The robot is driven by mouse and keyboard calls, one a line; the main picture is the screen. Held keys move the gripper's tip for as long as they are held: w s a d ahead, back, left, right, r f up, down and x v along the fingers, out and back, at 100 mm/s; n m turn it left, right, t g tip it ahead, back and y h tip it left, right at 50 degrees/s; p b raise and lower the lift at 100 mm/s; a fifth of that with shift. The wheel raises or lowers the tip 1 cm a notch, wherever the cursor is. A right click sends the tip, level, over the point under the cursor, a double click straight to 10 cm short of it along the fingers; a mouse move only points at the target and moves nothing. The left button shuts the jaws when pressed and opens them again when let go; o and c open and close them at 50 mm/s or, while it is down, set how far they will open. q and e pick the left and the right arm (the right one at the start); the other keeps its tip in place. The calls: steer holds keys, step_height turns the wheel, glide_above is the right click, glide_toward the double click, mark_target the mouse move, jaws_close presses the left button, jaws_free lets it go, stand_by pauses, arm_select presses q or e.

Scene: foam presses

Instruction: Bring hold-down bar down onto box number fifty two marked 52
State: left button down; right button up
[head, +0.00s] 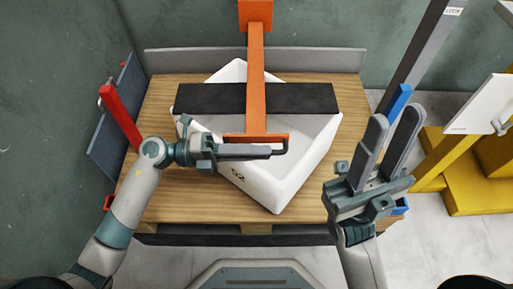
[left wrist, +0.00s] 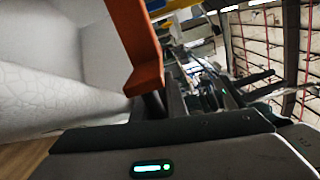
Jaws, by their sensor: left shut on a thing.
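The hold-down bar (head: 257,70) is an orange arm with a wide black crosspiece (head: 310,97) lying over the box in the head view. I cannot tell whether the crosspiece touches the box. My left gripper (head: 277,149) is shut on the dark handle at the bar's near orange end. In the left wrist view the orange end (left wrist: 143,55) stands just beyond the fingers. My right gripper (head: 394,118) is open and empty, right of the box.
The wooden table (head: 165,185) has a grey back ledge (head: 330,60). A red lever (head: 120,115) stands at its left and a blue piece (head: 397,100) behind my right gripper. Yellow steps (head: 460,165) and a white panel (head: 480,105) stand at the right.

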arm_select(q)
steer(key=c, duration=1.8)
jaws_free()
steer(key=shift+f, duration=0.1)
